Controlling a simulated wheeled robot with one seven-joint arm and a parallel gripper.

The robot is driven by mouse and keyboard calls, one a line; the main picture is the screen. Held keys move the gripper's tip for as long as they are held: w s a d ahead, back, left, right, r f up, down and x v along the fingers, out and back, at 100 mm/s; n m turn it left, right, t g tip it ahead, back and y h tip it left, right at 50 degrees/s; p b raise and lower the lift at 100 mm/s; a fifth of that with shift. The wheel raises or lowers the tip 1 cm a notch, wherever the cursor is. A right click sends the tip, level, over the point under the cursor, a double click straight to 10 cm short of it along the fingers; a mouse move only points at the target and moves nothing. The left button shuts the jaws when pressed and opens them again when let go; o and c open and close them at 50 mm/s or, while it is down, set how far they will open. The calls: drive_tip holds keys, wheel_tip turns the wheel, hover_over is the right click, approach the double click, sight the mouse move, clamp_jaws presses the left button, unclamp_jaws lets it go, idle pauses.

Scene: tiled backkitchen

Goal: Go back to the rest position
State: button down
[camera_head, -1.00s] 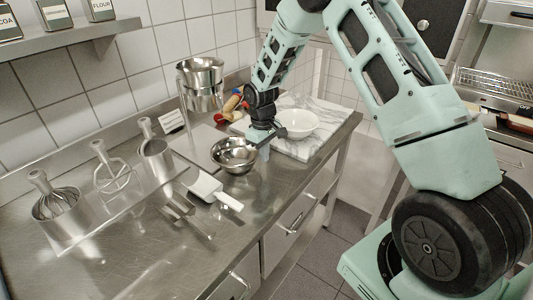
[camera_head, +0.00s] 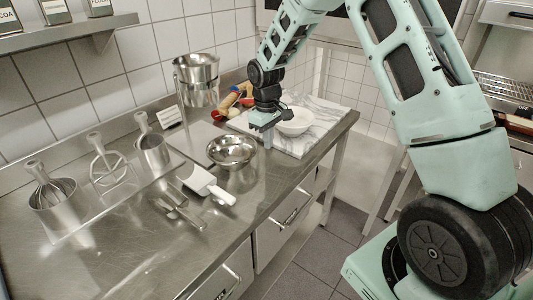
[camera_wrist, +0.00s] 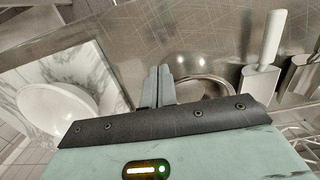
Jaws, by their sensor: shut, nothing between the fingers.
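My gripper (camera_head: 267,138) is above the steel counter (camera_head: 120,238), pointing down, between the steel bowl and the white bowl. In the wrist view its two fingers (camera_wrist: 158,72) are together with nothing between them. The metal bowl (camera_head: 231,151) stands on the counter left of my gripper; it also shows in the wrist view (camera_wrist: 205,80), partly hidden by my gripper. The white bowl (camera_head: 294,124) sits on the marble board (camera_head: 318,137) just right of my gripper; it also shows in the wrist view (camera_wrist: 52,112).
A white scoop (camera_head: 205,184) and metal utensils (camera_head: 178,212) lie in front of the metal bowl. A whisk holder (camera_head: 100,205) stands at left. A shelf (camera_head: 75,34) juts out upper left. The counter's front left is clear.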

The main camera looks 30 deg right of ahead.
drive_tip(key=shift+r+b, duration=0.4)
drive_tip(key=shift+r, duration=1.95)
drive_tip(key=s+a+r+n, duration=0.1)
drive_tip(key=s+a+r, duration=0.2)
drive_tip(key=s+a, duration=0.5)
drive_tip(key=s+a+r+n, duration=0.1)
drive_tip(key=s+a+r, duration=0.2)
drive_tip(key=s+a, duration=0.5)
drive_tip(key=s+a+n, duration=0.1)
drive_tip(key=s+a, duration=0.2)
drive_tip(key=s, duration=0.5)
drive_tip(key=s+a+n, duration=0.1)
drive_tip(key=s+a, duration=0.2)
drive_tip(key=s, duration=0.6)
drive_tip(key=shift+s+a+y, duration=0.15)
drive_tip(key=shift+s+y, duration=0.05)
drive_tip(key=shift+y, duration=0.2)
